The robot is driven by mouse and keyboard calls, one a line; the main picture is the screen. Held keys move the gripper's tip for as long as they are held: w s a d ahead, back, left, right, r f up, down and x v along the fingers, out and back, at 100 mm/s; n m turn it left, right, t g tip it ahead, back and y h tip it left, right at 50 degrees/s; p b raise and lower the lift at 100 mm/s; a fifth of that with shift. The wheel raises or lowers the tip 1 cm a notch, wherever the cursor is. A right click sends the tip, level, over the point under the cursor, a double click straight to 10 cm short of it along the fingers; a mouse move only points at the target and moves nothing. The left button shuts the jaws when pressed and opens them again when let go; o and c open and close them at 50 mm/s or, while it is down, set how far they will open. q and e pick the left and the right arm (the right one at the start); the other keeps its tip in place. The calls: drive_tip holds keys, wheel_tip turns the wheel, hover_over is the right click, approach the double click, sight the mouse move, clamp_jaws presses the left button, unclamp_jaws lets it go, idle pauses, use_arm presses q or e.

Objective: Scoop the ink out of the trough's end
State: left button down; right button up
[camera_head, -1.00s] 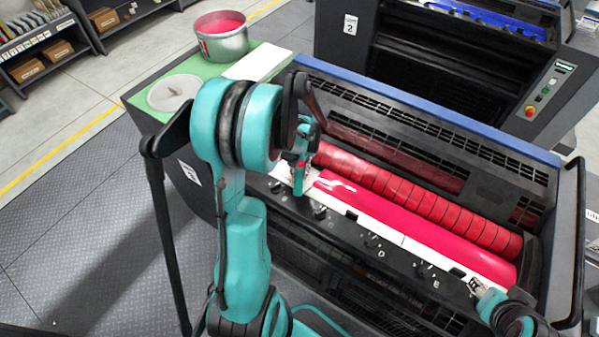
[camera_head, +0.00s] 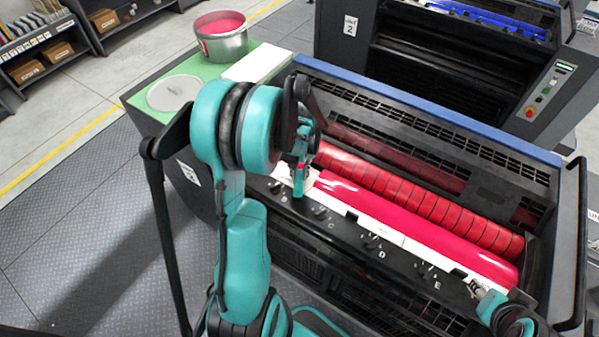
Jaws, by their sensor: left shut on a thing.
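The trough holds a long band of glossy pink-red ink (camera_head: 415,223) in front of the segmented red roller (camera_head: 420,200). The ink's left end stops near my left gripper (camera_head: 300,182). A pale strip (camera_head: 362,222) runs along the trough's front edge. My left gripper points down at the trough's left end and is shut on a small tool, mostly hidden by the fingers and arm. Whether the tool touches ink cannot be told. My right gripper (camera_head: 484,299) is partly in view at the lower right, near the trough's right end; its fingers are unclear.
An open can of pink ink (camera_head: 222,40) stands on a green mat (camera_head: 196,68) at the back left, with a round grey lid (camera_head: 174,93) and a white pad (camera_head: 257,64). Lettered keys line the front ledge. A black side rail (camera_head: 577,240) stands at the right.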

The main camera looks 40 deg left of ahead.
sight(298, 174)
use_arm(q)
drive_tip(key=shift+f, duration=0.2)
drive_tip(key=shift+r, duration=0.15)
wheel_tip(298, 174, up, 4)
drive_tip(key=p, duration=0.3)
drive_tip(key=shift+r, duration=0.2)
drive_tip(key=shift+f, duration=0.1)
drive_tip(key=shift+a, duration=0.1)
